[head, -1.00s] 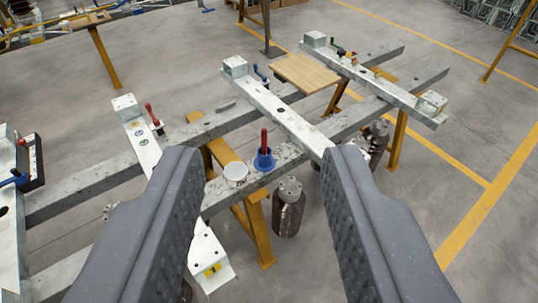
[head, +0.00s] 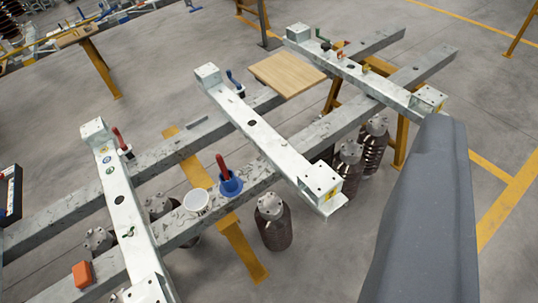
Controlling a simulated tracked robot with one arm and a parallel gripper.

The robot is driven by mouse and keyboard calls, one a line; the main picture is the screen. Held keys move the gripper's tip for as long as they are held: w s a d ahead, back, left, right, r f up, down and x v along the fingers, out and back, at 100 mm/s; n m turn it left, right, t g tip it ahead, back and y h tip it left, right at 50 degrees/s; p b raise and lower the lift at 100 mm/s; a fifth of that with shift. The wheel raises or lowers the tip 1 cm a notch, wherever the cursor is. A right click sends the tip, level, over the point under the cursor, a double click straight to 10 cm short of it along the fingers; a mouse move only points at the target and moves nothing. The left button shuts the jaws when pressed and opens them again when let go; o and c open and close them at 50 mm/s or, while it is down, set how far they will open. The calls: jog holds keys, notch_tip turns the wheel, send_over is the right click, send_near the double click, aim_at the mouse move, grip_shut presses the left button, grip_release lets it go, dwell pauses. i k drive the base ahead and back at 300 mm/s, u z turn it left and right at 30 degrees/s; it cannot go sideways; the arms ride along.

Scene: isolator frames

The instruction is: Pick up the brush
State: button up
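A red handle (head: 222,166), which looks like the brush, stands up out of a small blue pot (head: 230,184). Its lower end is hidden inside the pot. The pot stands on a grey beam, beside a white round tub (head: 197,202). My gripper (head: 424,215) shows only one dark grey finger, at the right of the head view. The other finger is outside the picture. The visible finger is well to the right of the pot and touches nothing that I can see. The wide spread shows the gripper open.
Pale metal crossbars (head: 262,125) lie over two long grey beams (head: 330,128) on yellow trestles. A wooden board (head: 287,74) lies behind. Another red-handled tool (head: 119,140) and an orange block (head: 83,273) are to the left.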

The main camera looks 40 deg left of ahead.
aim_at(221, 164)
jog(key=u, duration=0.15)
jog(key=i, duration=1.15)
jog(key=u, duration=0.85)
